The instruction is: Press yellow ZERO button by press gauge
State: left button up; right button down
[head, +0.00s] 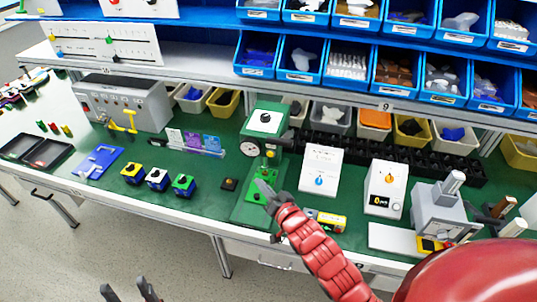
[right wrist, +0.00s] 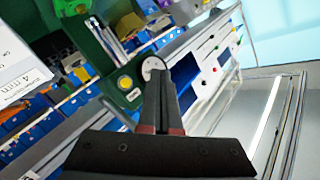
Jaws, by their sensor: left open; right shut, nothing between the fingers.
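The green press (head: 268,125) stands on the green bench mat in the head view. Its round white gauge (head: 250,148) is on its front, with a small yellow button (head: 270,154) to the right of the gauge. In the right wrist view the gauge (right wrist: 152,68) is just beyond my fingertips, and a round yellow button (right wrist: 125,83) is to its left. My right gripper (head: 266,190) is shut and empty, in front of the press and below the button in the picture; contact cannot be told. My left gripper (head: 128,291) is open and empty at the bottom edge, away from the bench.
Left of the press are several small button boxes (head: 157,180) and a clear stand with cards (head: 195,142). Right of it are a white box with a blue knob (head: 320,168) and one with an orange knob (head: 386,188). Blue bins (head: 302,60) fill the shelf above.

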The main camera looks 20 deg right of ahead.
aim_at(270, 154)
jog(key=shift+w, duration=0.1)
jog(key=w+d+b, duration=0.1)
jog(key=w+d, duration=0.4)
jog(key=w, duration=0.2)
jog(key=shift+b, duration=0.3)
jog(key=shift+w+d, duration=0.1)
jog(key=shift+w, duration=0.15)
dwell(1.7)
jog(key=shift+w+d+b, duration=0.1)
jog(key=shift+w+b, duration=0.05)
jog(key=shift+b, duration=0.15)
jog(key=shift+w+d+b, duration=0.25)
jog(key=shift+w+b, duration=0.1)
jog(key=shift+b, duration=0.15)
dwell(0.6)
jog(key=shift+s+a+p, duration=0.45)
jog(key=shift+s+p, duration=0.25)
jog(key=shift+p, duration=0.3)
